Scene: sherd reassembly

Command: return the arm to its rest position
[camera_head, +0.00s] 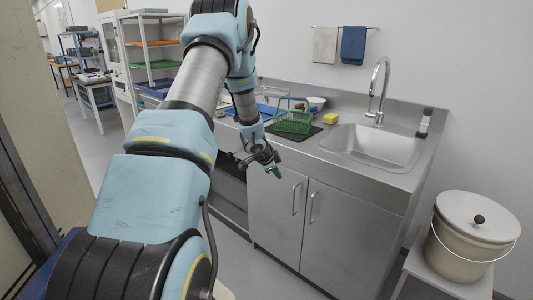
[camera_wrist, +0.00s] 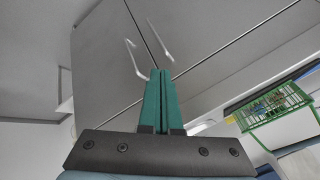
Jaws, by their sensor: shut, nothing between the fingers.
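My arm reaches forward over the floor in the head view, with its blue and grey links in the foreground. My gripper (camera_head: 277,170) is in front of the steel cabinet, below the counter edge. In the wrist view its two green fingers (camera_wrist: 160,75) are together, with nothing between them. The cabinet doors and their handles show beyond the fingertips. I cannot tell the exact gap between the gripper and the doors.
The steel counter (camera_head: 345,165) holds a green basket (camera_head: 293,120), a yellow sponge (camera_head: 330,119) and a sink (camera_head: 370,147). A lidded bucket (camera_head: 470,235) stands on a stool at right. Shelves (camera_head: 150,55) stand behind my arm. Floor is open before the cabinet.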

